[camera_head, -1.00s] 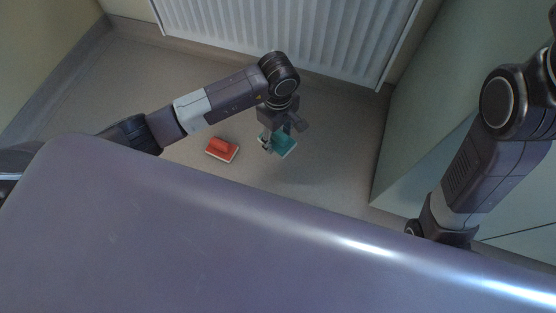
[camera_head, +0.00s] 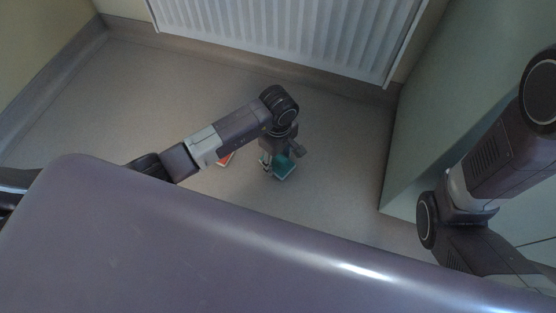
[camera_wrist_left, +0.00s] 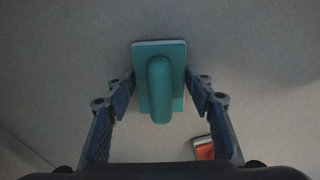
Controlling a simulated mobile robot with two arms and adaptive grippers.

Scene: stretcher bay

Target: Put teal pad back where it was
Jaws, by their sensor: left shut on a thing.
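The teal pad (camera_head: 284,170) has a teal handle and a pale base. It shows near the floor in the head view, partly covered by my left gripper (camera_head: 272,165). In the left wrist view the teal pad (camera_wrist_left: 160,82) sits between the two fingers of my left gripper (camera_wrist_left: 160,92), which is shut on it. I cannot tell whether the pad touches the floor. My right arm is at the right of the head view; its gripper does not show.
A red pad (camera_head: 226,160) lies on the floor left of the teal one, mostly hidden by my left arm; it also shows in the wrist view (camera_wrist_left: 204,148). A grey-purple padded surface (camera_head: 200,250) fills the foreground. A radiator (camera_head: 290,30) and pale cabinet (camera_head: 440,130) border the floor.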

